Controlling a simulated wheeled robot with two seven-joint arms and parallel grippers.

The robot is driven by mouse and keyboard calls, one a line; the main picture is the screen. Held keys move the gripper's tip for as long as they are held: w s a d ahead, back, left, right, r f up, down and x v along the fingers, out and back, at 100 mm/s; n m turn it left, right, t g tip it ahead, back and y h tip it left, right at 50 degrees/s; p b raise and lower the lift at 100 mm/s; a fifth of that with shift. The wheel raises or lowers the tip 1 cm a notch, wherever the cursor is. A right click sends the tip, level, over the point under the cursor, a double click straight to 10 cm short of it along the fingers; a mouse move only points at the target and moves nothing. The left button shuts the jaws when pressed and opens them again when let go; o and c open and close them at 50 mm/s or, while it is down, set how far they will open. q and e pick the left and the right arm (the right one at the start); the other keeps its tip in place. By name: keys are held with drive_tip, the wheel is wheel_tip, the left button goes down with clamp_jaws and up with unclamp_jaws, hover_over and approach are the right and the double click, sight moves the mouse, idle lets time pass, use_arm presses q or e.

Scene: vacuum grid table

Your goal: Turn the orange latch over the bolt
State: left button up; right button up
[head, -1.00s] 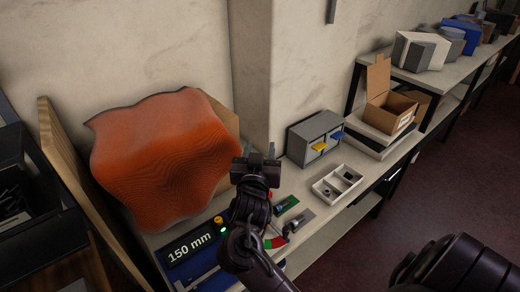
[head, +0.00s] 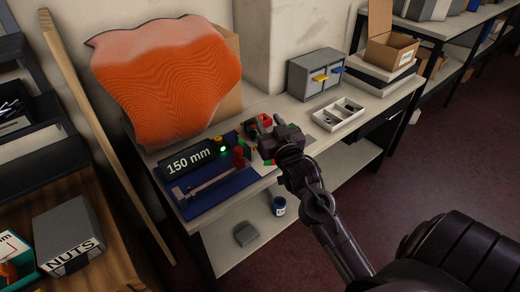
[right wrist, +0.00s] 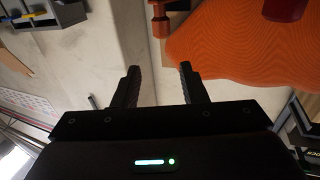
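A small orange-red part (head: 265,119) shows just behind my right gripper (head: 268,132) in the head view; it may be the orange latch, but it is too small and covered to be sure. In the right wrist view an orange-brown part (right wrist: 160,22) with a knob-like end stands beyond the fingers near the top, apart from them. I cannot make out the bolt. My right gripper, also in the right wrist view (right wrist: 157,85), has its two fingers apart with nothing between them. It is over the front of the bench, right of the blue tray. My left gripper is not in view.
A blue tray (head: 222,193) holds a caliper-like tool beside a black "150 mm" display (head: 188,162). A large wavy orange panel (head: 165,80) leans behind. A grey drawer unit (head: 315,73) and a white divided tray (head: 338,114) stand right of the gripper. Bare bench lies between.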

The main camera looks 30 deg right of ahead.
wheel_tip(320, 180, down, 2)
drive_tip(key=shift+f+n+y, duration=0.2)
drive_tip(key=shift+n+y, duration=0.1)
drive_tip(key=shift+y, duration=0.2)
drive_tip(key=w, duration=0.4)
drive_tip(key=w+d, duration=0.1)
drive_tip(key=w, duration=0.2)
drive_tip(key=shift+d, duration=0.1)
drive_tip(key=shift+s, duration=0.1)
drive_tip(key=shift+c, duration=0.2)
clamp_jaws()
